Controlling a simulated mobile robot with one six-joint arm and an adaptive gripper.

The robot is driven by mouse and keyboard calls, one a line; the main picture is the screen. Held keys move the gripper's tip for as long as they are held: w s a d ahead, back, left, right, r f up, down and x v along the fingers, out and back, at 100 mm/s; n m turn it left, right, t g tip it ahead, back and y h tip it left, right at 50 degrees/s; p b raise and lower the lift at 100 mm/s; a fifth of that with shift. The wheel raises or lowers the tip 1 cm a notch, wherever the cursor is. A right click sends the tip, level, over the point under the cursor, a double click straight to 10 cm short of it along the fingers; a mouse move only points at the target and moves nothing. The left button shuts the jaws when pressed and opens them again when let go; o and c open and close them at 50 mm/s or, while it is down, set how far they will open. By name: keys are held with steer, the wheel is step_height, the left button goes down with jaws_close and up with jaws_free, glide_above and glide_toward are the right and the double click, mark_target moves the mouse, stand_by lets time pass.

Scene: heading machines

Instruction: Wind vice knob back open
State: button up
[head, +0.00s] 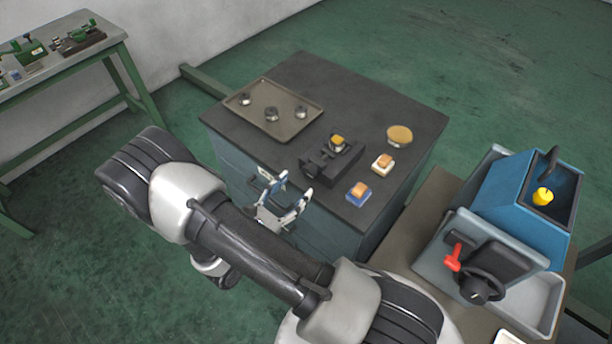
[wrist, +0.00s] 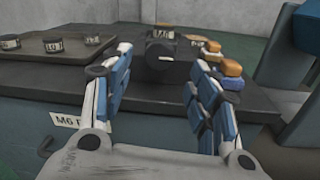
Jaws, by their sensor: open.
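The black vice (head: 338,168) stands near the front edge of the dark cabinet top, with an orange-topped piece (head: 338,141) at its far end. Its dark round knob (wrist: 160,58) faces me in the wrist view and has a pale mark low on its face. My gripper (head: 289,193) is open and empty, just short of the cabinet's front edge. In the wrist view its two blue-padded fingers (wrist: 160,72) stand wide apart, one to each side of the knob in the picture. The knob is beyond the fingertips and they do not appear to touch it.
A tray (head: 283,130) with several dark round pieces lies left of the vice. Two orange-topped blocks (head: 359,193) (head: 383,162) and a round tan piece (head: 400,134) sit to its right. A blue machine (head: 522,195) with a red lever (head: 453,257) and black handwheel stands at right.

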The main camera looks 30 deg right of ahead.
mark_target(307, 174)
steer(key=x, duration=0.6)
steer(key=shift+d+b, duration=0.1)
steer(key=shift+b, duration=0.2)
steer(key=c, duration=1.1)
